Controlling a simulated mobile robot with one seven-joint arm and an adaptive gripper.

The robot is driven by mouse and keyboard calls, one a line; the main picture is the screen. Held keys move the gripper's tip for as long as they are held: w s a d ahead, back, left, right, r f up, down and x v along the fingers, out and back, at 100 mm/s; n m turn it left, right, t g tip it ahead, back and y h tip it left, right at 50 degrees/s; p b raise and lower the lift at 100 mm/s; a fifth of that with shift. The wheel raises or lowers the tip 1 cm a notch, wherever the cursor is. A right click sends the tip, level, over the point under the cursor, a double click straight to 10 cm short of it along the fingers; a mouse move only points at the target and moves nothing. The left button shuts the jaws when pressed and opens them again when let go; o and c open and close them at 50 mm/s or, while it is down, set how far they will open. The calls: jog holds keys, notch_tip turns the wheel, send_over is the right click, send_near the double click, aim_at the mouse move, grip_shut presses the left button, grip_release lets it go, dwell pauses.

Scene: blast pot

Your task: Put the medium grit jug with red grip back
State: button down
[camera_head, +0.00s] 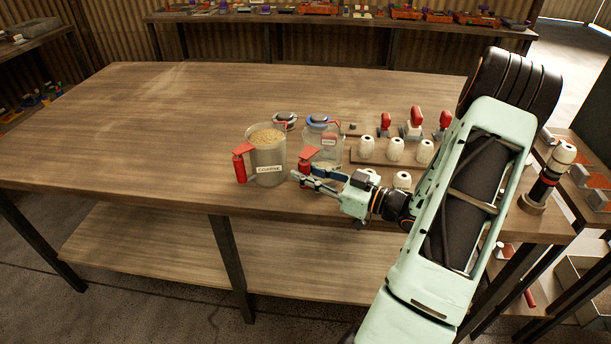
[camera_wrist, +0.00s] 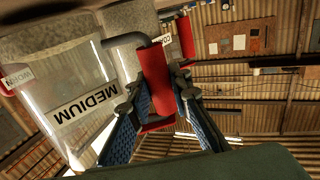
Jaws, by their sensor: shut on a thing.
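The medium jug (camera_wrist: 75,90) is clear, with a MEDIUM label that appears upside down in the wrist view and grey grit at its base end. In the head view the jug (camera_head: 326,157) stands right of the coarse jug, partly hidden by my gripper. My gripper (camera_head: 308,178) is shut on its red grip (camera_wrist: 160,85), one finger on each side. The red grip also shows in the head view (camera_head: 306,159). I cannot tell whether the jug's base touches the bench.
The coarse jug (camera_head: 268,160), full of tan grit with its own red grip (camera_head: 239,167), stands close on the left. Round-topped fittings (camera_head: 285,121) are behind. White nozzles (camera_head: 396,149) and red-handled parts (camera_head: 411,124) stand right. The bench's left side (camera_head: 120,130) is clear.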

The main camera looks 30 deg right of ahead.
jog(key=shift+f, duration=0.25)
jog(key=shift+f, duration=0.15)
jog(key=c, duration=2.2)
grip_release()
jog(key=shift+f, duration=0.15)
jog(key=shift+c, duration=0.2)
jog(key=o, duration=0.4)
jog(key=shift+o, duration=0.2)
jog(key=shift+r, duration=0.3)
jog(key=v, duration=1.2)
jog(key=shift+b, duration=0.35)
